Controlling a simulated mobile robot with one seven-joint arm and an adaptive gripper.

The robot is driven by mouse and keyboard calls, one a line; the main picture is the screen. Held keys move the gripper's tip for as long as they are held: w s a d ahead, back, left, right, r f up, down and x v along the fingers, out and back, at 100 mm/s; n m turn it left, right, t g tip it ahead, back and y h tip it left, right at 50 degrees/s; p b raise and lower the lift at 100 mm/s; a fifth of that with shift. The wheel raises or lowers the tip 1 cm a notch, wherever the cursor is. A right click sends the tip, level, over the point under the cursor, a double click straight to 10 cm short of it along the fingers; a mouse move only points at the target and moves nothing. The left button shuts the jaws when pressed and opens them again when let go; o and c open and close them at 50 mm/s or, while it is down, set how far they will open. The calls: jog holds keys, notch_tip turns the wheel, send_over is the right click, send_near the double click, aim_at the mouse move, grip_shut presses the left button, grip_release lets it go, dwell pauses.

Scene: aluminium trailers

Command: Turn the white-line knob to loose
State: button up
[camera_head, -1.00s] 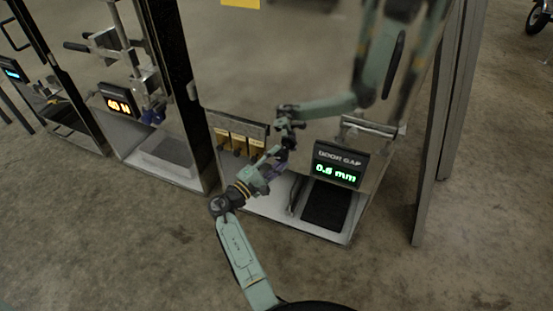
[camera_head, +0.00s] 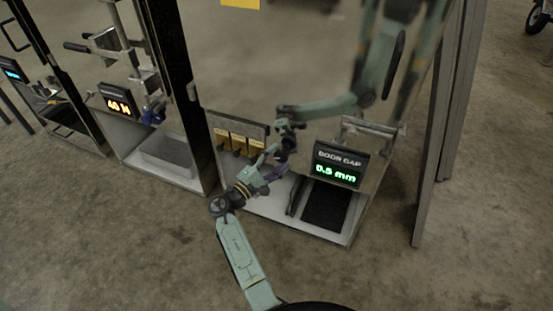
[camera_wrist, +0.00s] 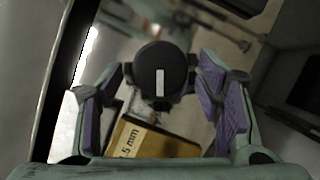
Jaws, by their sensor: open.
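A round black knob (camera_wrist: 160,70) with a white line on its face sits upper middle in the wrist view. The line runs upright in that picture. My gripper (camera_wrist: 165,105) is open, with one purple-padded finger on each side of the knob and visible gaps between. In the head view my gripper (camera_head: 275,163) is in front of the mirror-like panel, right of several yellow tags; I cannot make out the knob there. A yellow tag (camera_wrist: 145,140), its visible text ending in "5 mm", is below the knob in the wrist view.
A "DOOR GAP" display (camera_head: 338,165) with green digits stands right of my gripper, above a dark pad (camera_head: 326,205). The shiny panel (camera_head: 290,60) reflects my arm. A unit with an orange display (camera_head: 119,103) stands left. Open floor lies in front.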

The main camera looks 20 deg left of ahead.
jog(key=shift+s, duration=0.1)
jog(key=v, duration=1.2)
